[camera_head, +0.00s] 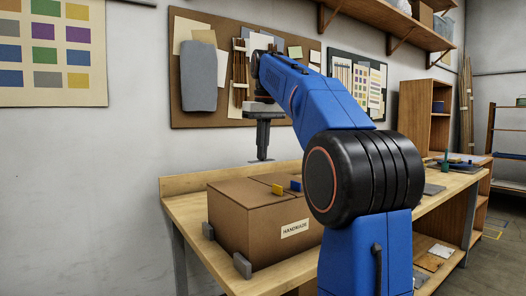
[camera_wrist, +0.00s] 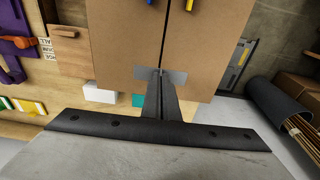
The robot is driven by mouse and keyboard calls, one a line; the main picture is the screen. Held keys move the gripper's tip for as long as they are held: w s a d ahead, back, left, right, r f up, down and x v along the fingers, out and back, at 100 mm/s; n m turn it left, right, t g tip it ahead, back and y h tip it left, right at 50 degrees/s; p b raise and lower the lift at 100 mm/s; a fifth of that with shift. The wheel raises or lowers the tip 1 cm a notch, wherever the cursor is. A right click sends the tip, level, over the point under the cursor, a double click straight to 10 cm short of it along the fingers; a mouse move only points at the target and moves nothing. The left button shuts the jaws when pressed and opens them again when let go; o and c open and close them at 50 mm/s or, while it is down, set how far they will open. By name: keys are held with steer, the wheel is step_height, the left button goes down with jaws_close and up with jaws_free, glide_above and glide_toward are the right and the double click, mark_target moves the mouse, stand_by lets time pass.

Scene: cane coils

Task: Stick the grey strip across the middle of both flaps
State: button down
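The brown cardboard box (camera_head: 236,222) stands on the wooden bench, with a "HANDMADE" label on one side. Its two top flaps (camera_wrist: 122,40) lie closed, with a dark seam between them. A yellow tab (camera_head: 278,190) and a blue tab (camera_head: 296,186) stand on top; both show at the top edge of the wrist view. My gripper (camera_head: 262,155) is above the box, fingers pointing down. In the wrist view its fingers (camera_wrist: 161,82) are closed on the small grey strip (camera_wrist: 176,76), which lies crosswise to the seam, near the box's lower edge in the picture. It appears held above the box.
Grey blocks (camera_head: 242,265) sit against the box's lower corners on the bench (camera_head: 185,208). A pinboard (camera_head: 215,100) hangs on the wall behind. The wrist view shows a dark roll (camera_wrist: 280,108) at right and coloured items (camera_wrist: 18,45) at left.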

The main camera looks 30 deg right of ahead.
steer(key=shift+f, duration=2.9)
steer(key=shift+f, duration=0.65)
steer(key=c, duration=2)
jaws_free()
steer(key=shift+r, duration=0.1)
steer(key=shift+r, duration=3.45)
